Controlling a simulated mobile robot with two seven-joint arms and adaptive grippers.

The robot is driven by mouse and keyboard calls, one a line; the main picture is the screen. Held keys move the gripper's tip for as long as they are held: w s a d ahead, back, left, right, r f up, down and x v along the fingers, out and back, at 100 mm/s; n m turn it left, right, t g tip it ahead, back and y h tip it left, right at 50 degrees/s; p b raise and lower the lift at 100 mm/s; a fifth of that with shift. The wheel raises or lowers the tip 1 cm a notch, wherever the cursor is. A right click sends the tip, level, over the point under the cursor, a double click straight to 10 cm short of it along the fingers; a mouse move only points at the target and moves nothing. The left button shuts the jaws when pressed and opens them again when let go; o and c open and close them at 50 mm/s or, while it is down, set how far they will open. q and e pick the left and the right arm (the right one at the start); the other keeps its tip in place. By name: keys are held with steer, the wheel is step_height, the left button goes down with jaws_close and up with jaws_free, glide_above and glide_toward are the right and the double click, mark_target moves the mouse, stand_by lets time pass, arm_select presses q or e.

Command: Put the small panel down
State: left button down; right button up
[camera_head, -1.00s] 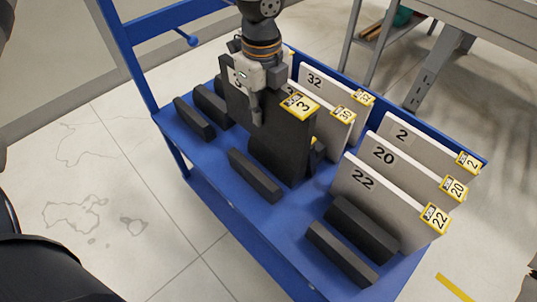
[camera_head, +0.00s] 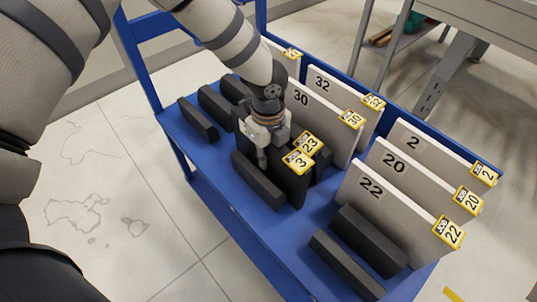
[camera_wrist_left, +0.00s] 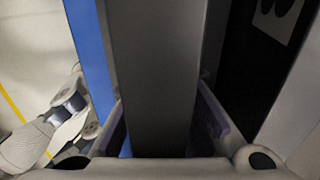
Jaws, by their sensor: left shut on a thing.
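The small panel (camera_head: 290,187) is dark and carries a yellow label reading 3. It stands upright, low among the black divider blocks on the blue cart (camera_head: 228,195). My left gripper (camera_head: 264,152) is shut on its upper edge. In the left wrist view the dark panel (camera_wrist_left: 155,75) runs between the two fingers of my gripper. Its lower edge is hidden behind a black block (camera_head: 257,180), so I cannot tell whether it touches the cart. My right gripper is not in view.
A panel labelled 23 (camera_head: 309,143) stands right behind. Pale panels 30 (camera_head: 325,118) and 32 (camera_head: 345,92) stand farther back. Panels 22 (camera_head: 385,212), 20 (camera_head: 415,185) and 2 (camera_head: 435,153) stand to the right. Black blocks (camera_head: 198,119) line the left side.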

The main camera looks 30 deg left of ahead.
arm_select(q)
steer(key=c, duration=1.8)
jaws_free()
